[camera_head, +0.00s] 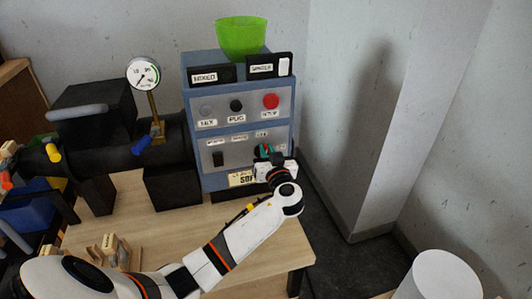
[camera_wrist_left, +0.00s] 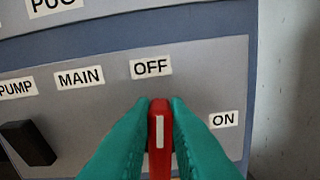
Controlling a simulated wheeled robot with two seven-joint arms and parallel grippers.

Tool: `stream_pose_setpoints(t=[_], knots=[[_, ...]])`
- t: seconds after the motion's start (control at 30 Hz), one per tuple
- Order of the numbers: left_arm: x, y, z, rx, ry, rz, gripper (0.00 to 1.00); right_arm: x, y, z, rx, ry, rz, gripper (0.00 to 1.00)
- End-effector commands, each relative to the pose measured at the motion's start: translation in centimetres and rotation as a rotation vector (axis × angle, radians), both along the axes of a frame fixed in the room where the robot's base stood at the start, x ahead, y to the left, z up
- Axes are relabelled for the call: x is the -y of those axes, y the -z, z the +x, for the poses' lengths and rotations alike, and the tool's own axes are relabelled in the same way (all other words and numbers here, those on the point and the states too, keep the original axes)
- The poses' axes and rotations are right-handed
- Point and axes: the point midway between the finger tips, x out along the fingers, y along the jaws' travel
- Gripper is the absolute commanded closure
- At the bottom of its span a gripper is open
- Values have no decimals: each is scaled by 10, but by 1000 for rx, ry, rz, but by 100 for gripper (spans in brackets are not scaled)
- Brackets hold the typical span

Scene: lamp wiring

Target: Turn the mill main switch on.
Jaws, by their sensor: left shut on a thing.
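The main switch is a red handle (camera_wrist_left: 160,128) with a white stripe, on the grey lower panel (camera_wrist_left: 95,110) of the mill's blue cabinet. In the left wrist view the handle stands upright, pointing towards the OFF label (camera_wrist_left: 151,69). The ON label (camera_wrist_left: 223,119) is to its right and the MAIN label (camera_wrist_left: 80,78) to its left. My left gripper (camera_wrist_left: 160,108) has its teal fingers shut on the handle, one on each side. In the head view the gripper (camera_head: 265,150) is at the panel's lower right and largely hides the switch.
A black switch (camera_wrist_left: 28,143) labelled PUMP sits left of the handle. Above are buttons, including a red one (camera_head: 270,101), and a green bowl (camera_head: 241,37) on top. The mill's dark barrel with a pressure gauge (camera_head: 143,74) is at left. Floor shows right of the table (camera_head: 230,220).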

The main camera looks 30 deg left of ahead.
Motion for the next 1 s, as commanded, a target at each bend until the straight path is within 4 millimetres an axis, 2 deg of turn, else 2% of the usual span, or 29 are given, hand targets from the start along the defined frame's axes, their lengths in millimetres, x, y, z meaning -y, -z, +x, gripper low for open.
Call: stream_pose_setpoints(t=[0.43, 1.0], knots=[[7, 6, 7, -308, -1, 258, 100, 1, 11, 0, 0, 1, -1, 48], [13, 15, 15, -722, 0, 610, 100, 3, 5, 0, 0, 0, -3, 48]])
